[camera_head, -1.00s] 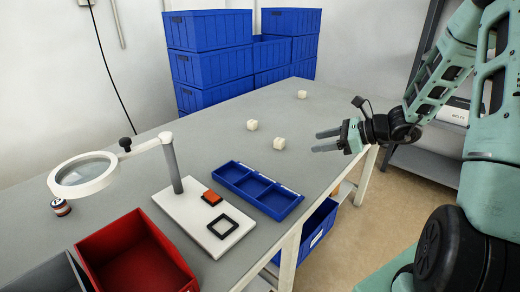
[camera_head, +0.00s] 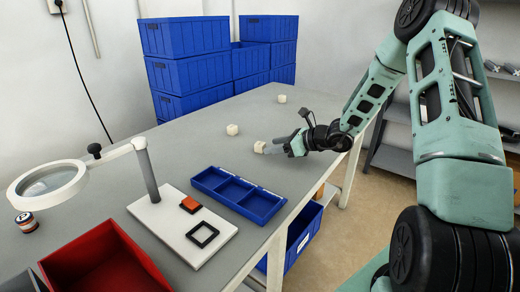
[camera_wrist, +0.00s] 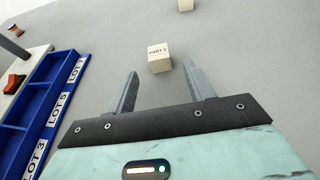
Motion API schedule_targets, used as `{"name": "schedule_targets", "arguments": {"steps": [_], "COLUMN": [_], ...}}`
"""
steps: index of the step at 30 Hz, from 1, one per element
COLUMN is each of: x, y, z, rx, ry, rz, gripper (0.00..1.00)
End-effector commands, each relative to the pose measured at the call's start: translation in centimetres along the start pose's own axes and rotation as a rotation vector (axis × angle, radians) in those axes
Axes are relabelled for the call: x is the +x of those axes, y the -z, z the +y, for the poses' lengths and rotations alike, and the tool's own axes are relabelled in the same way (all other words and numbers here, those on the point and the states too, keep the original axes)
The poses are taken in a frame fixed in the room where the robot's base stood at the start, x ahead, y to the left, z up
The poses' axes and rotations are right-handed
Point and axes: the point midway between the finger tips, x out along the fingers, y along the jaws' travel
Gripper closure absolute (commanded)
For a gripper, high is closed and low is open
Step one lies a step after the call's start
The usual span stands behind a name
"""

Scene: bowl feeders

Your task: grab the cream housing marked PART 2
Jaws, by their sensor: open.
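The cream housing marked PART 2 (camera_wrist: 159,59) sits on the grey table in the wrist view, just beyond and between my open fingertips. In the head view the same housing (camera_head: 259,147) appears at the tips of my gripper (camera_head: 275,147). In the wrist view my gripper (camera_wrist: 160,76) has its two fingers spread, with nothing held between them. A second cream housing (camera_head: 232,130) stands farther left, and a third (camera_head: 281,99) stands farther back. One other housing shows at the top of the wrist view (camera_wrist: 185,5); its marking is not readable.
A blue three-part tray (camera_head: 238,194) lies near the table's front edge, with LOT labels in the wrist view. A white fixture base (camera_head: 165,231) with a post and magnifier stands left of it. A red bin (camera_head: 95,265) is front left. Blue crates (camera_head: 205,90) are stacked behind.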

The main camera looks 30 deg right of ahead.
Motion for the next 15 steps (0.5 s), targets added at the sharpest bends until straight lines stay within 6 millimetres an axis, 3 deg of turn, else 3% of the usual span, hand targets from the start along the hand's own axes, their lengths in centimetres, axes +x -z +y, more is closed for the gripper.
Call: {"name": "schedule_targets", "arguments": {"steps": [12,15], "x": [4.8,5.3], "y": [-0.5,-0.5], "z": [0.0,-0.1], "rx": [0.000,0.001], "ry": [-0.002,-0.001], "rz": [-0.001,0.000], "gripper": [0.47,0.47]}}
